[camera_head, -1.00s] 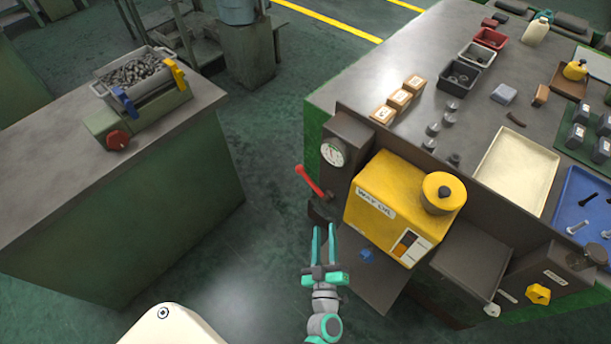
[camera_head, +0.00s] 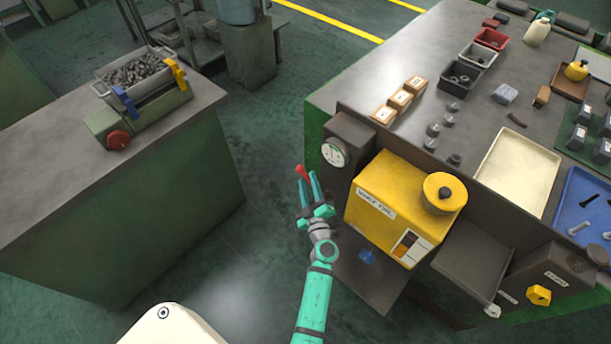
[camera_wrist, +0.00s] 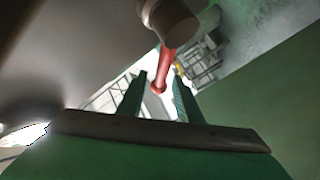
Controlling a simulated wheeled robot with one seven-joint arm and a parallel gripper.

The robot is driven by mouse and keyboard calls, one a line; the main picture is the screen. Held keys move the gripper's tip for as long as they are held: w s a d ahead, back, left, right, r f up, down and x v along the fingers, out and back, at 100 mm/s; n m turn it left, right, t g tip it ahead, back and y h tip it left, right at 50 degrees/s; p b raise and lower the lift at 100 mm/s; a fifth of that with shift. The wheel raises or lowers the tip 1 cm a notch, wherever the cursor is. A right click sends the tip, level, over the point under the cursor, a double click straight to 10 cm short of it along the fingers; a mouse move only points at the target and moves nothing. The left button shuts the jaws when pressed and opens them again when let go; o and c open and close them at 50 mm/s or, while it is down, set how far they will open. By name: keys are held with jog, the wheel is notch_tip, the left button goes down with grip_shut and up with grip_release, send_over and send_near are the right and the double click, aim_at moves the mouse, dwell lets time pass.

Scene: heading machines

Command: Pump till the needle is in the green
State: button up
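The red pump lever (camera_head: 301,171) sticks out at the left of the yellow way oil tank (camera_head: 385,205). The round white gauge (camera_head: 335,153) is on the dark housing above it; its needle is too small to read against any green band. My gripper (camera_head: 308,185) is at the lever, its fingers pointing up the picture. In the wrist view the red lever (camera_wrist: 167,68) shows between the two spread fingers (camera_wrist: 160,95), with gaps on both sides. The lower part of the lever is hidden by my gripper in the head view.
A green-sided bench (camera_head: 150,190) with a tray of metal parts (camera_head: 138,75) stands at left. The right bench holds a cream tray (camera_head: 515,172), a blue tray (camera_head: 575,205) and wooden blocks (camera_head: 400,99). The floor between the benches is clear.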

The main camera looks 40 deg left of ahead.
aim_at(307, 179)
jog(key=shift+x, duration=1.65)
